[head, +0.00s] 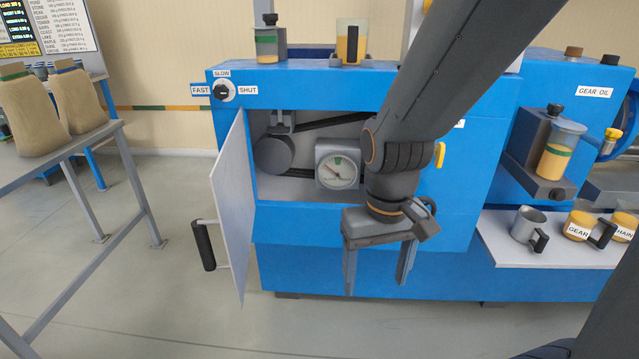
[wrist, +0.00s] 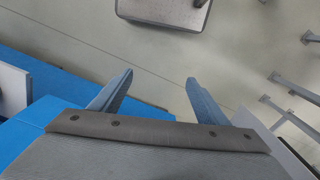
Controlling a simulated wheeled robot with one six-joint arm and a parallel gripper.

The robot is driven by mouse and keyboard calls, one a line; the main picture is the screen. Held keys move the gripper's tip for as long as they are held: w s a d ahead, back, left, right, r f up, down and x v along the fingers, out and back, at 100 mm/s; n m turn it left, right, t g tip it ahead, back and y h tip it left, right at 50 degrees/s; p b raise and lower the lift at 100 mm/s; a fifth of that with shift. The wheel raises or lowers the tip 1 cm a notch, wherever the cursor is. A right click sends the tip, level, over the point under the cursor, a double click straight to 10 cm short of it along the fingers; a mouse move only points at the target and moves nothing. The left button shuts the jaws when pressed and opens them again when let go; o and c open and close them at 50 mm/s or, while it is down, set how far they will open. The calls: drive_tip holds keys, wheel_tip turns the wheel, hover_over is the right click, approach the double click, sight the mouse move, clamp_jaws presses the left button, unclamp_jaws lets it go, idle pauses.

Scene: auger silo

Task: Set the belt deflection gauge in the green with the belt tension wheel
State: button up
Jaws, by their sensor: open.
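The belt deflection gauge (head: 338,167) is a grey box with a white round dial inside the open bay of the blue machine. Its green zone is at the top of the dial. The thin needle seems to lean to the upper left, outside the green, but it is small. A grey pulley (head: 272,155) and a black belt (head: 325,123) are left of and above it. I cannot make out the belt tension wheel; my arm covers the bay's right part. My gripper (head: 376,282) is open and empty, pointing down in front of the machine, below the gauge. Its fingers (wrist: 159,80) are spread in the wrist view.
The bay's white door (head: 232,205) stands open at left, its black handle (head: 204,245) sticking out. A grey rail table (head: 75,165) with sacks is further left. A shelf (head: 555,243) with mugs and jars juts out at right. Floor below my gripper is clear.

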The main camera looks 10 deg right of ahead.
drive_tip(key=a+f+n+b, duration=0.3)
drive_tip(key=a+f+b, duration=0.3)
drive_tip(key=f+b, duration=0.8)
drive_tip(key=a+f+n+b, duration=0.4)
drive_tip(key=a+f+b, duration=0.3)
drive_tip(key=f+b, duration=0.7)
drive_tip(key=a+f+n+b, duration=0.3)
drive_tip(key=a+f+b, duration=0.4)
drive_tip(key=f+b, duration=0.8)
drive_tip(key=s+b, duration=0.1)
drive_tip(key=b, duration=0.5)
drive_tip(key=shift+a, duration=0.15)
